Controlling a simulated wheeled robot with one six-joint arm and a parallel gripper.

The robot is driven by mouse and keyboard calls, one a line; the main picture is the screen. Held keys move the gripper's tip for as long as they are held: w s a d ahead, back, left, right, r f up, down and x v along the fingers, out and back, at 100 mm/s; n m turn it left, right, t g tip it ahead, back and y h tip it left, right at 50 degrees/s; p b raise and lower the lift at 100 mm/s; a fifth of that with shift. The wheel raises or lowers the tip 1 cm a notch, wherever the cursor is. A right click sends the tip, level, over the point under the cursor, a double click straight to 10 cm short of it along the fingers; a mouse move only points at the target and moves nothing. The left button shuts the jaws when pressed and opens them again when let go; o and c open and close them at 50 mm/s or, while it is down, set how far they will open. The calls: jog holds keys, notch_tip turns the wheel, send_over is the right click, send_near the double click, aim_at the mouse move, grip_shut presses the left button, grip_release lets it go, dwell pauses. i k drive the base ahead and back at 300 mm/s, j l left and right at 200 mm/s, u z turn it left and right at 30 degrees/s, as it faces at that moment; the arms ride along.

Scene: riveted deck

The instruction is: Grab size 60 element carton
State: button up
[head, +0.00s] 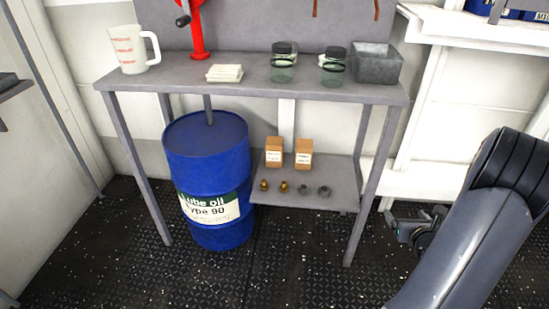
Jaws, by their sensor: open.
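Two small brown cartons stand upright side by side on the low shelf under the workbench, in the head view. The left carton (273,152) and the right carton (304,153) each have a pale label, and the print is too small to read. I cannot tell which one is size 60. Links of my arm show at the lower right, well apart from the cartons.
Brass and grey fittings (284,187) sit on the low shelf (300,200) in front of the cartons. A blue oil drum (207,150) stands left of it. The workbench (240,92) overhangs the shelf, with jars, a jug and a grey bin on top. Floor in front is clear.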

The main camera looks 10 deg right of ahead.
aim_at(273, 145)
jog(key=i+j, duration=0.3)
jog(key=j, duration=0.15)
jog(key=i+j, duration=0.3)
jog(key=j, duration=0.15)
jog(key=i+j, duration=0.35)
jog(key=i+j+z, duration=0.1)
jog(key=i+j, duration=0.2)
jog(key=j, duration=0.3)
